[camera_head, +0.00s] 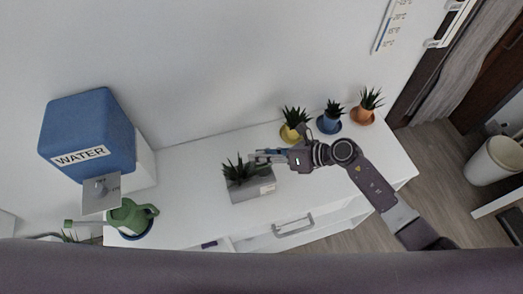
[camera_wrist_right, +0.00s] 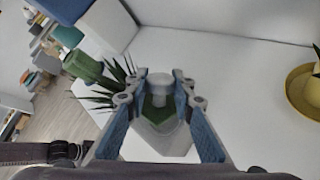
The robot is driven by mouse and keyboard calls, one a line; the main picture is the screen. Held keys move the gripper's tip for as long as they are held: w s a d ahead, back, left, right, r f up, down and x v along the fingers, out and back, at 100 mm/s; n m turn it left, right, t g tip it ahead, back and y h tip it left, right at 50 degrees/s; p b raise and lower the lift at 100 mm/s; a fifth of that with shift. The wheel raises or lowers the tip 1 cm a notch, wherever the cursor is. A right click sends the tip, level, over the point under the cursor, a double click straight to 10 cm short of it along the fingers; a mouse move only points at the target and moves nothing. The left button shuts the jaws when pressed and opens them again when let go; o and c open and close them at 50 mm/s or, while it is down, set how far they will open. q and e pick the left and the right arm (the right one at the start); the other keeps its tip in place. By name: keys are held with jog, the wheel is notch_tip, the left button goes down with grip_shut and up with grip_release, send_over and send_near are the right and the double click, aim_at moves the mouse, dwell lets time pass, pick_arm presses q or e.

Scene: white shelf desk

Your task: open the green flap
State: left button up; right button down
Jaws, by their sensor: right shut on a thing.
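A green flap (camera_wrist_right: 156,110) shows between my fingers in the right wrist view, with a round white knob (camera_wrist_right: 160,84) above it. They are at the end of a grey planter box (camera_head: 251,190) with a spiky plant, standing on the white desk. My right gripper (camera_head: 258,156) is at the planter's right side in the head view. In the right wrist view my right gripper (camera_wrist_right: 160,92) has its blue-padded fingers on both sides of the knob, shut on it. In the head view the flap is hidden by the gripper. My left gripper is not in view.
Yellow (camera_head: 290,133), blue (camera_head: 329,123) and orange (camera_head: 362,115) plant pots stand at the desk's back right. A blue water tank (camera_head: 88,130) and a green watering can (camera_head: 130,215) stand at the left. A grey handle (camera_head: 294,226) is on the desk front.

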jog(key=shift+w+g+p, duration=0.2)
jog(key=shift+g+p, duration=0.2)
jog(key=shift+a+m, duration=0.1)
jog(key=shift+m, duration=0.2)
jog(key=c, duration=1.6)
grip_release()
jog(key=v, duration=1.2)
jog(key=shift+a+r, duration=0.1)
jog(key=shift+r, duration=0.05)
